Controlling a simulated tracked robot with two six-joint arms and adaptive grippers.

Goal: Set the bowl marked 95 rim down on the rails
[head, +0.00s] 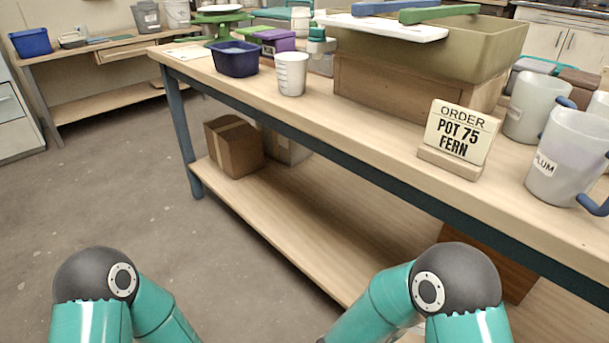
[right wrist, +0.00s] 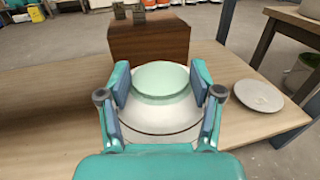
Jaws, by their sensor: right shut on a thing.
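In the right wrist view my right gripper (right wrist: 161,84) is shut on a round pale bowl (right wrist: 160,118), with one finger on each side of its mint-green upper part. The bowl's lower part is white and wider. No number can be read on it. In the head view, a blue bar and a green bar (head: 440,13) lie at the top of a large olive tub (head: 490,45) with a white board; I cannot tell whether these bars are the rails. My left gripper is not in view.
An order card (head: 460,132) reading POT 75 FERN stands near the bench's front edge. A pitcher marked PLUM (head: 565,155), a white cup (head: 291,74) and a navy basin (head: 235,59) share the bench. The wrist view shows a wooden box (right wrist: 150,42) and a white plate (right wrist: 258,96).

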